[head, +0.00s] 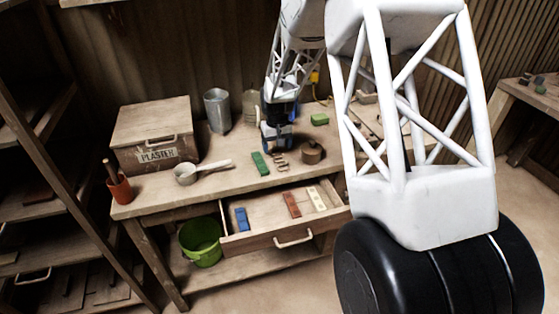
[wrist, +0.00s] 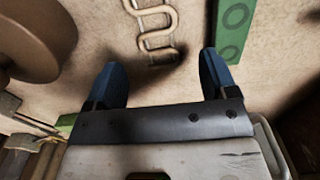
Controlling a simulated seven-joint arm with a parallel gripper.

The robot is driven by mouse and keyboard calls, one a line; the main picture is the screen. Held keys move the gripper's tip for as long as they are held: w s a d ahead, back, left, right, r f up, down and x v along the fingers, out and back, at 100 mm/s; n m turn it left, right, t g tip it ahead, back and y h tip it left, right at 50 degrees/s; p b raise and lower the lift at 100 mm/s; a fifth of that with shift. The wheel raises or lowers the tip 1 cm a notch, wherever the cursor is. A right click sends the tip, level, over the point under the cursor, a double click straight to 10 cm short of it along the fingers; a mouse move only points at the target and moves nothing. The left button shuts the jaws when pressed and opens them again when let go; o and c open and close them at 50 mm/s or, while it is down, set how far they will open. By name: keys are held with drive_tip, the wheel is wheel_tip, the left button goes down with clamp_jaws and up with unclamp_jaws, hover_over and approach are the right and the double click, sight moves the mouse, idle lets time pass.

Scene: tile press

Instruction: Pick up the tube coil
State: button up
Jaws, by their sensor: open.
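The tube coil (head: 280,160) is a small tan, serpentine bent tube lying on the wooden workbench, between a green tile and a round brown lidded pot. In the wrist view the tube coil (wrist: 152,18) shows at the top middle, partly cut off by the frame edge. My gripper (wrist: 160,62) is open, with its two blue fingertips apart and nothing between them but bench surface and shadow. The coil's near end lies just ahead of the gap between the fingertips. In the head view my gripper (head: 277,146) is low over the bench, just behind the coil.
A green tile (head: 260,163) lies left of the coil, the brown pot (head: 312,153) right. Another green block (head: 320,119) lies behind. The open drawer (head: 268,236) below holds several tiles.

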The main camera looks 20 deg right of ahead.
drive_tip(key=shift+f, duration=1.35)
drive_tip(key=c, duration=1)
drive_tip(key=shift+r, duration=0.15)
drive_tip(key=shift+r, duration=0.55)
drive_tip(key=shift+s+r, duration=0.25)
drive_tip(key=shift+r, duration=0.35)
drive_tip(key=shift+s+r, duration=0.2)
drive_tip(key=shift+r, duration=0.35)
drive_tip(key=s+a+r, duration=0.1)
drive_tip(key=s, duration=1.4)
drive_tip(key=shift+a+r, duration=0.15)
drive_tip(key=shift+a, duration=0.1)
